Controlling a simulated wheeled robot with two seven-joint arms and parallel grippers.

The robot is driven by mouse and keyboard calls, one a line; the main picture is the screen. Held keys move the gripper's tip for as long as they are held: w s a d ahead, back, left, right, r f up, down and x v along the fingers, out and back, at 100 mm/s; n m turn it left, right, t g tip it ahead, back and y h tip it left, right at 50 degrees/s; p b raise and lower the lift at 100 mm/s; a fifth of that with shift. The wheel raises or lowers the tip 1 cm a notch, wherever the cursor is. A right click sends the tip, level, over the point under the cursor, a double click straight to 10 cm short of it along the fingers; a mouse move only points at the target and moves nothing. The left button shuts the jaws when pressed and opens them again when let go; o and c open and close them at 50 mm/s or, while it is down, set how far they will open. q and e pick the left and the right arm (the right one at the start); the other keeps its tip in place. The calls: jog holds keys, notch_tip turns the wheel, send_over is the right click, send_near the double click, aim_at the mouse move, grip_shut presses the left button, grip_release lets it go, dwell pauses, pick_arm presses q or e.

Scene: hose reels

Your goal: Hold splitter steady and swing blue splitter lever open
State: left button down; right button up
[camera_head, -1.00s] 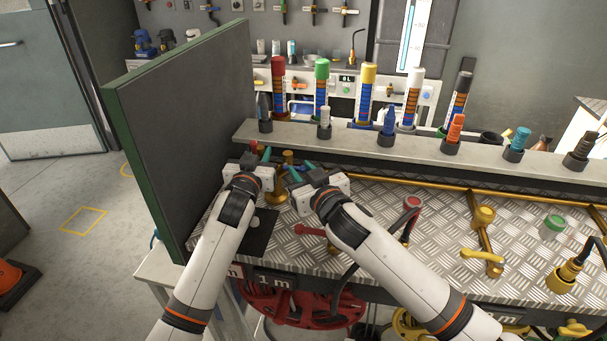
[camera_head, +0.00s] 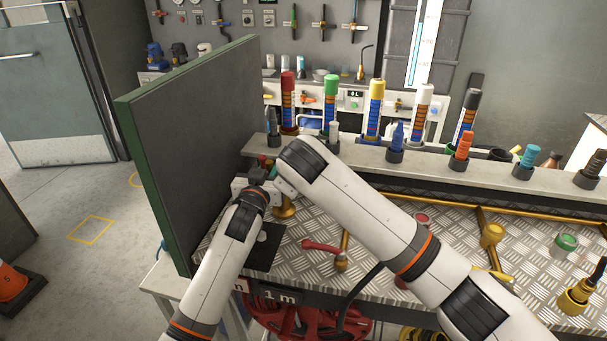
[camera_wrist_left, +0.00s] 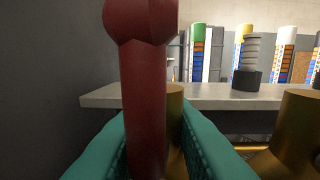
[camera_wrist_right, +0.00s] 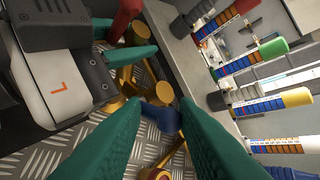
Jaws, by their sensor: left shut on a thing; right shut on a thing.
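The brass splitter (camera_wrist_right: 127,82) stands on the checkered metal bench beside the dark upright panel. My left gripper (camera_head: 268,172) is shut at the splitter, with its red lever (camera_wrist_left: 145,85) standing upright between the teal fingers in the left wrist view; brass shows just behind it. My right gripper (camera_wrist_right: 160,103) is shut on the blue splitter lever (camera_wrist_right: 160,117), which lies between its fingertips. In the head view my right arm hides the right fingers and most of the splitter. The left hand's teal fingers also show close by in the right wrist view.
The panel (camera_head: 190,150) is close on the left. A shelf (camera_head: 420,172) with coloured cylinders runs behind the splitter. A red-handled valve (camera_head: 322,247) and brass fittings (camera_head: 491,235) stand on the bench to the right.

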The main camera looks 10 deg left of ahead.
jog(key=shift+w+a+r+n+g+h, duration=0.1)
jog(key=shift+a+n+g+h, duration=0.1)
jog(key=shift+a+n+h, duration=0.45)
jog(key=shift+w+a+r+n+g+h, duration=0.1)
jog(key=shift+a+n+g+h, duration=0.1)
jog(key=shift+h, duration=0.75)
jog(key=o, duration=1)
jog(key=shift+f, duration=0.1)
jog(key=shift+s+a, duration=0.1)
jog(key=shift+s+a+f, duration=0.1)
jog(key=shift+w+r+v, duration=0.1)
jog(key=shift+v, duration=1.95)
jog(key=shift+w+r+v, duration=0.1)
jog(key=shift+r+v, duration=0.05)
jog(key=shift+v, duration=1.85)
